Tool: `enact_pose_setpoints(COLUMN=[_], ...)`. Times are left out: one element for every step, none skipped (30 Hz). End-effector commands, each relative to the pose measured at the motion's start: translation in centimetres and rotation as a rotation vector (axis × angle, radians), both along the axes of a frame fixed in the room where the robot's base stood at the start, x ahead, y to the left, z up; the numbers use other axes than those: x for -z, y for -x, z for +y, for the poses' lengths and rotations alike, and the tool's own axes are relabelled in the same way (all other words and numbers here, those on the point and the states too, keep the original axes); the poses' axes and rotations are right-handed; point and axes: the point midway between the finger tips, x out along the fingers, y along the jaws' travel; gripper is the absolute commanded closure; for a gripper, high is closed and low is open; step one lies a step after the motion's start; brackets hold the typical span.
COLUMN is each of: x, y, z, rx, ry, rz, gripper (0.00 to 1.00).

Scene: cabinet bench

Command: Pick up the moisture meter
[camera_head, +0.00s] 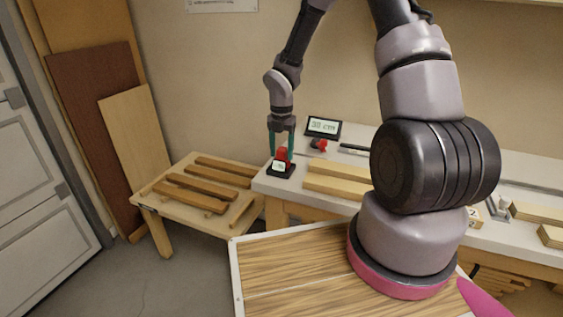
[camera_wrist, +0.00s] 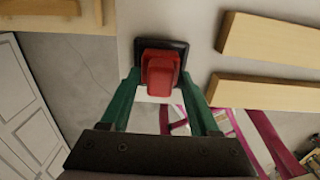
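The moisture meter (camera_head: 282,154) appears to be the small red device standing on a black base with a white display, at the left end of the bench. In the wrist view its red body (camera_wrist: 160,75) is seen from above. My gripper (camera_head: 282,152) points down over it with its green fingers on either side of the red body. In the wrist view the fingers (camera_wrist: 160,78) are apart, and narrow gaps seem to show beside the red body. Whether either finger touches it is hard to tell.
A display reading about "38 cm" (camera_head: 323,127) and a red-and-black tool (camera_head: 318,145) are behind and right of the meter. Pale boards (camera_head: 337,180) lie to its right on the bench (camera_head: 262,184). A low table (camera_head: 150,203) with brown wood strips stands left.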

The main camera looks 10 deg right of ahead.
Motion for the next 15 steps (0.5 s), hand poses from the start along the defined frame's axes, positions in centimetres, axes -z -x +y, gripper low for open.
enact_pose_setpoints(x=[0.0,0.0,0.0,0.0,0.0,0.0,-0.1,-0.1,-0.3,-0.5,-0.8,-1.3,-1.8,-2.4,-3.2], y=[0.0,0.0,0.0,0.0,0.0,0.0,0.0,0.0,-0.1,-0.1,-0.1,-0.1,-0.1,-0.1,-0.1], z=[0.0,0.0,0.0,0.0,0.0,0.0,0.0,0.0,0.0,0.0,0.0,0.0,0.0,0.0,0.0], rx=[0.000,0.000,0.000,0.000,0.000,0.000,0.000,0.000,0.001,0.001,0.001,0.002,0.002,0.002,0.003], ry=[0.000,0.000,-0.001,-0.001,-0.001,-0.001,-0.001,0.000,0.000,0.000,-0.001,-0.001,-0.001,-0.001,-0.001], rz=[0.000,0.000,-0.001,-0.001,-0.001,-0.001,-0.001,-0.001,-0.001,-0.003,-0.003,-0.003,-0.003,-0.005,-0.005], gripper=[0.96,1.00,1.00,1.00,1.00,1.00,1.00,1.00,1.00,1.00,1.00,1.00,1.00,1.00,1.00])
